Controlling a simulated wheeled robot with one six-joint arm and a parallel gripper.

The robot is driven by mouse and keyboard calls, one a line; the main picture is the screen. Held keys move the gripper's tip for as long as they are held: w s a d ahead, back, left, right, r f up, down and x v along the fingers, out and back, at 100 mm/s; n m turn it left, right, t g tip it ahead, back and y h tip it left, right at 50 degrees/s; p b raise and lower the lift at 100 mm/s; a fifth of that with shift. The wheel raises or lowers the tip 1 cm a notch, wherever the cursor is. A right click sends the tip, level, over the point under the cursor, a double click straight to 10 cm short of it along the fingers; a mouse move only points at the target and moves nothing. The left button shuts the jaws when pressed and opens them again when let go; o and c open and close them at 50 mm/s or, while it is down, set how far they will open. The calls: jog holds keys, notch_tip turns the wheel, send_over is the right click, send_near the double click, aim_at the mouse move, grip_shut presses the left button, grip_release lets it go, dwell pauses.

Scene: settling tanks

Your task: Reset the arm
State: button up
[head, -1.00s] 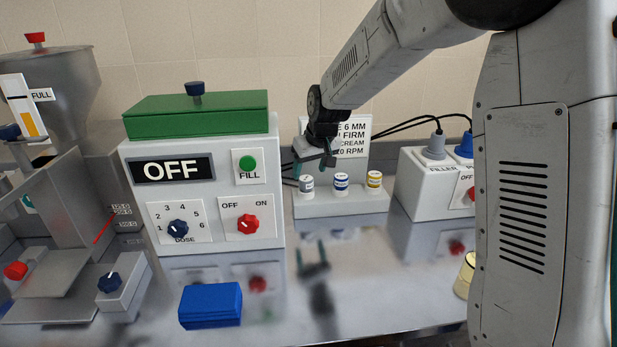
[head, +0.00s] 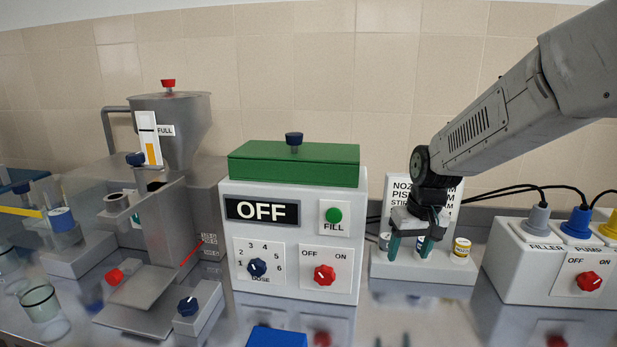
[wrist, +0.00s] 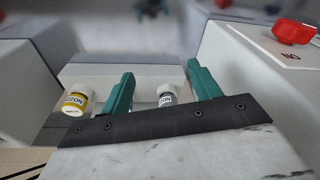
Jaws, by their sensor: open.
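My gripper (head: 408,250) is open, with two green fingers pointing down in the head view. It hangs in front of a white stand (head: 420,272) that bears small nozzles and a text plate behind them. A nozzle with a yellow band (head: 461,248) shows to the right of the fingers; the others are partly hidden behind the fingers. In the wrist view my gripper (wrist: 160,92) has its fingers wide apart with nothing held. A white nozzle with a dark band (wrist: 166,96) shows between the fingers, and the yellow one shows at left.
A white filler box (head: 290,225) reading OFF, with a green lid (head: 293,163), stands left of my gripper. A steel hopper (head: 175,125) is farther left. A socket box (head: 560,262) with coloured plugs is at right. A blue block (head: 276,337) lies in front.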

jog(key=s+d+r, duration=0.1)
jog(key=s+r, duration=0.3)
jog(key=s, duration=1.1)
jog(key=s+d+r+m, duration=0.1)
jog(key=s+r, duration=0.3)
jog(key=s, duration=1.2)
jog(key=shift+s+d+h, duration=0.15)
jog(key=shift+d+h, duration=0.05)
jog(key=shift+h, duration=0.1)
